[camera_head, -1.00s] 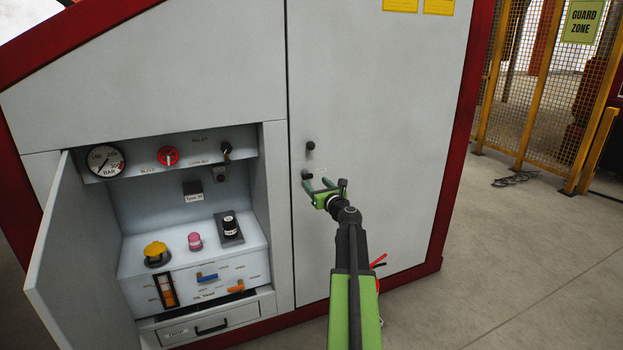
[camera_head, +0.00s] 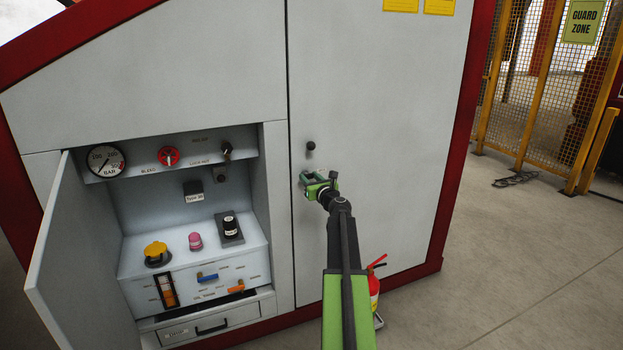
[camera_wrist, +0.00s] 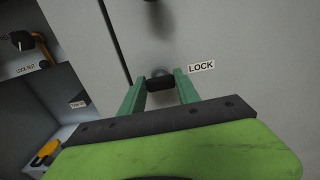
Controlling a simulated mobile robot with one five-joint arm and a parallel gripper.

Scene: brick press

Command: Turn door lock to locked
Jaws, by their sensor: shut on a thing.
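The door lock is a small dark knob (camera_wrist: 160,84) on the grey cabinet door (camera_head: 375,120), beside a white LOCK label (camera_wrist: 201,67) in the wrist view. My gripper (camera_wrist: 159,88) has its two green fingers on either side of the knob, shut on it. In the head view my gripper (camera_head: 311,178) is at the door's left edge and covers most of the lock. I cannot tell which way the knob is turned.
A black door knob (camera_head: 310,146) sits just above the lock. At left, an open compartment holds a gauge (camera_head: 105,161), a red bleed valve (camera_head: 168,156) and a yellow knob (camera_head: 156,252). A fire extinguisher (camera_head: 374,289) stands low at right.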

